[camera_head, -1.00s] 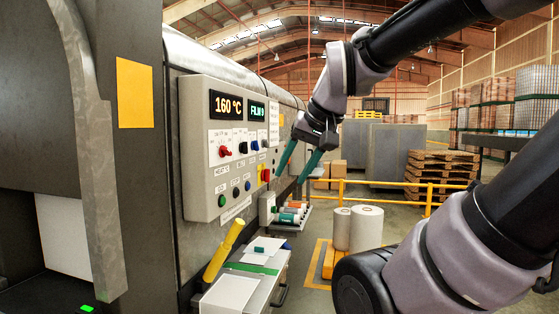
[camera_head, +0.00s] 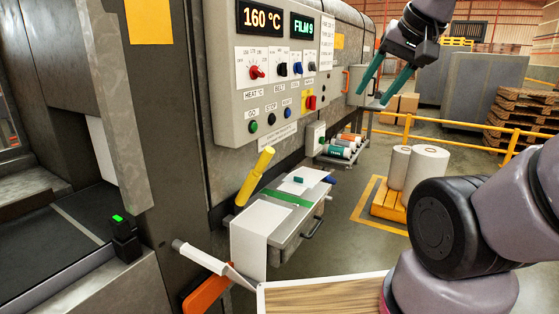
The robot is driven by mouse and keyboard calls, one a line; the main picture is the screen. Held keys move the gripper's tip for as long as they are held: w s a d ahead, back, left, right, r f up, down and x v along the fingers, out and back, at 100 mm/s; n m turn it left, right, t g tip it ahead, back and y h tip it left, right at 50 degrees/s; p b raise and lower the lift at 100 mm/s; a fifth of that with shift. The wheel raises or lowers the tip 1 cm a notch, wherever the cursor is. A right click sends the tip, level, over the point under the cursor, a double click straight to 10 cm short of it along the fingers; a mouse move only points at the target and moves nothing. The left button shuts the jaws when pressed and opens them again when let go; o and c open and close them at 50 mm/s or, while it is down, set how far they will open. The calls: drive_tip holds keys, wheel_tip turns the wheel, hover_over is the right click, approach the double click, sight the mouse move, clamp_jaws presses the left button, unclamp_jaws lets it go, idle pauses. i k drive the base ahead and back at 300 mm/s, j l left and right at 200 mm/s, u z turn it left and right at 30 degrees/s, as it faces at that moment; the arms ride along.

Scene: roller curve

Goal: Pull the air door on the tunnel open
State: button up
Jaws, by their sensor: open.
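The grey tunnel (camera_head: 222,90) runs from the left foreground into the depth, with a control panel on its side. A small grey box or flap (camera_head: 360,76) sits on its side beyond the panel, with an upright orange bar (camera_head: 346,81) at its left. It looks like the air door, but I cannot be sure, nor tell how far it is open. My gripper (camera_head: 373,97) points down in front of this flap, its two teal fingers spread and empty. The fingers partly cover the flap; I cannot tell whether they touch it.
The control panel (camera_head: 247,82) juts out from the tunnel. Below it are a yellow handle (camera_head: 256,175) and a grey cart (camera_head: 300,222). A rack of rolls (camera_head: 340,150), two large white rolls (camera_head: 425,168) on a pallet and a yellow rail (camera_head: 440,122) stand beyond. A wooden-topped surface (camera_head: 320,294) lies in front.

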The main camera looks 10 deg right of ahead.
sight(337, 91)
drive_tip(key=i+l, duration=0.35)
drive_tip(key=l, duration=0.2)
drive_tip(key=i+l, duration=0.4)
drive_tip(key=l, duration=0.15)
drive_tip(key=i+l, duration=0.35)
drive_tip(key=l, duration=0.2)
drive_tip(key=i+l, duration=0.4)
drive_tip(key=l, duration=0.15)
drive_tip(key=i, duration=1.9)
drive_tip(key=l+z, duration=0.05)
drive_tip(key=l, duration=0.1)
